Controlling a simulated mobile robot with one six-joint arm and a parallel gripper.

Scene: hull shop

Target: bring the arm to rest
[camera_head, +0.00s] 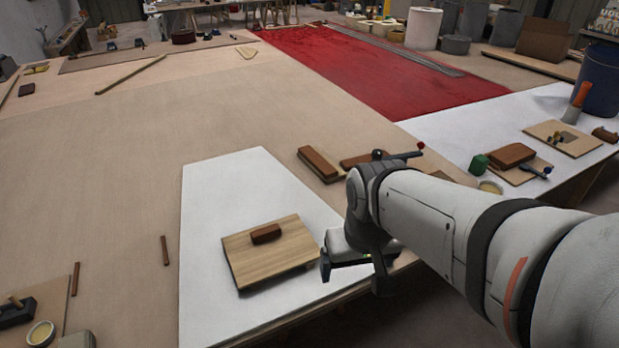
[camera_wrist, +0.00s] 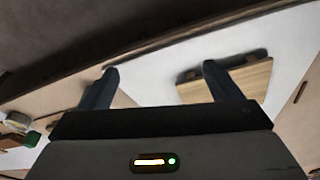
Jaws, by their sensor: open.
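My gripper (camera_head: 352,270) is open, over the right edge of a white sheet on the large table. In the wrist view its two dark fingers (camera_wrist: 157,85) stand apart with nothing between them. My arm comes in from the right of the head view. Left of the gripper, a light wooden board (camera_head: 285,262) lies on the white sheet (camera_head: 215,190), with a dark brown block (camera_head: 266,233) on top. The board also shows in the wrist view (camera_wrist: 252,80), partly hidden by a finger.
Brown blocks (camera_head: 318,164) lie behind the gripper, partly hidden by my arm. A second white surface (camera_head: 440,135) at the right bears a green cube (camera_head: 479,164) and boards. A red area (camera_head: 370,70) covers the far table. The table's left middle is mostly bare.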

